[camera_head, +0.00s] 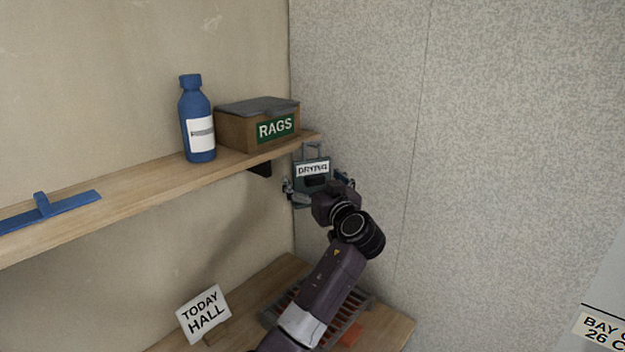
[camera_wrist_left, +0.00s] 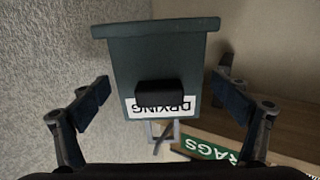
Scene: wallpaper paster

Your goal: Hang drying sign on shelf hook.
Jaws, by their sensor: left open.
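The drying sign (camera_head: 312,169) is a dark green board with a white "DRYING" label and a grey wire loop on top, at the right end of the shelf (camera_head: 150,181). In the left wrist view the sign (camera_wrist_left: 158,62) shows upside down, with a dark block on its face and its loop beside the shelf edge. My left gripper (camera_head: 316,184) is open, one finger on each side of the sign. Gaps show between both fingers and the board in the left wrist view. The sign is upright at the shelf end; the hook's contact with the loop is unclear. My right gripper is out of view.
A "RAGS" box (camera_head: 257,125) and a blue bottle (camera_head: 197,120) stand on the shelf near the sign. A blue tool (camera_head: 47,209) lies farther left. Below are a "TODAY HALL" card (camera_head: 203,313) and a slatted rack. The speckled wall is close on the right.

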